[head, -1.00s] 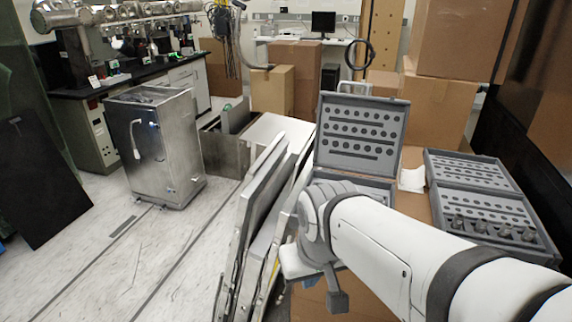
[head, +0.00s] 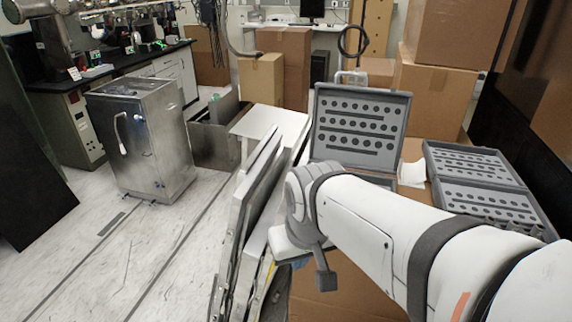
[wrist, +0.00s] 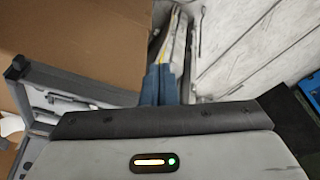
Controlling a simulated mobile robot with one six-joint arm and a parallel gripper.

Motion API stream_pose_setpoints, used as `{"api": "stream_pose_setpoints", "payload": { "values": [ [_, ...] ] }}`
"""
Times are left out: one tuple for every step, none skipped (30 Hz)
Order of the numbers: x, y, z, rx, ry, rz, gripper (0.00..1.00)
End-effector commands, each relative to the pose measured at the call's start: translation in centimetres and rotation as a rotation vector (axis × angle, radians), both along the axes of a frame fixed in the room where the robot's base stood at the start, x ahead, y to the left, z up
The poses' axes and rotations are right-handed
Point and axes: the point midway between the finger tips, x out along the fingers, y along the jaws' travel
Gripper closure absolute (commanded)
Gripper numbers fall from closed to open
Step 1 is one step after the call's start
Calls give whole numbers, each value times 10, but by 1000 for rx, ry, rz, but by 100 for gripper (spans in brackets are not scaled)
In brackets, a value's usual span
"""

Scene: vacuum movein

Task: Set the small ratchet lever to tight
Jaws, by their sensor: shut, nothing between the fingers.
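I cannot make out a small ratchet lever in either view. The nearest open grey tool case (head: 360,130) stands with its lid up and its socket holes facing me. My arm hides most of its lower tray. Part of an open grey case (wrist: 28,90) shows at the left in the wrist view, with dark slots or tools too small to tell apart. My gripper (wrist: 160,84) shows blue fingers side by side, shut and empty, pointing down past the edge of a cardboard box. In the head view only a sliver of blue shows under my wrist.
A second open case (head: 480,185) with sockets lies at the right. Cardboard box (head: 340,295) surface lies under my wrist. Flat panels (head: 250,215) lean just left of my arm. A metal cabinet (head: 140,135) stands on open floor (head: 130,260) at the left. Boxes (head: 430,100) stack behind.

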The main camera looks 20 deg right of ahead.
Motion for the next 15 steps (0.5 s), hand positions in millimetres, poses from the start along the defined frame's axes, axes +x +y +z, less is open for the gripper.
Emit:
{"api": "stream_pose_setpoints", "payload": {
  "values": [
    [8,-3,5,1,-2,-7,100],
    [15,-6,8,2,-4,-12,100],
    [26,-13,14,4,-8,-23,100],
    [37,-19,19,5,-12,-31,100],
    [48,-26,24,5,-16,-37,100],
    [64,-35,30,6,-22,-45,100],
    [77,-43,35,7,-28,-53,100],
    [89,-52,40,8,-33,-59,100],
    [105,-64,45,7,-42,-66,100],
    [116,-74,49,6,-48,-72,100],
    [127,-83,52,6,-54,-77,100],
    [139,-95,55,6,-62,-82,100],
    [148,-104,57,4,-67,-88,100],
    [156,-112,59,2,-71,-89,100],
    [164,-122,61,2,-77,-94,100]
  ]
}}
